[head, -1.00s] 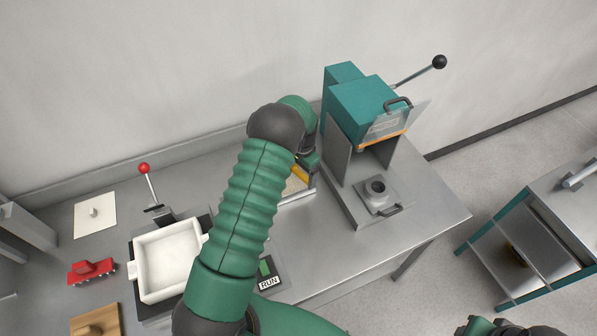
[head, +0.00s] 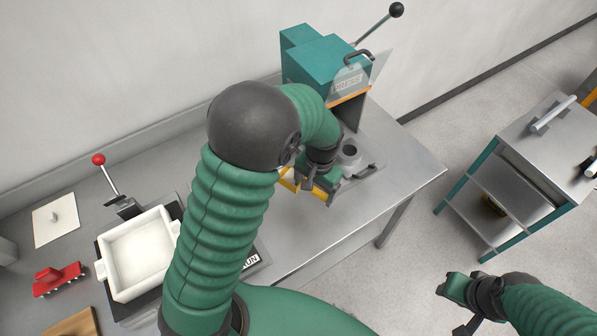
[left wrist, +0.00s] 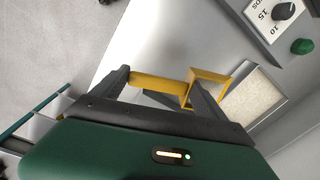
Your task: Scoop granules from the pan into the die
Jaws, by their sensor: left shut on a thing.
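My left gripper (left wrist: 162,92) is shut on the yellow handle of a scoop (left wrist: 152,84). In the head view the scoop (head: 289,181) shows as a yellow piece partly hidden by my left arm. Whether it holds granules cannot be seen. The pan (left wrist: 229,106), a metal tray with pale granules, lies beside the scoop in the left wrist view; my arm mostly covers it in the head view. The die (head: 349,152), a grey ring-shaped block, sits on the press base just beyond my left gripper (head: 318,187).
The teal press (head: 325,62) with its clear guard stands behind the die.

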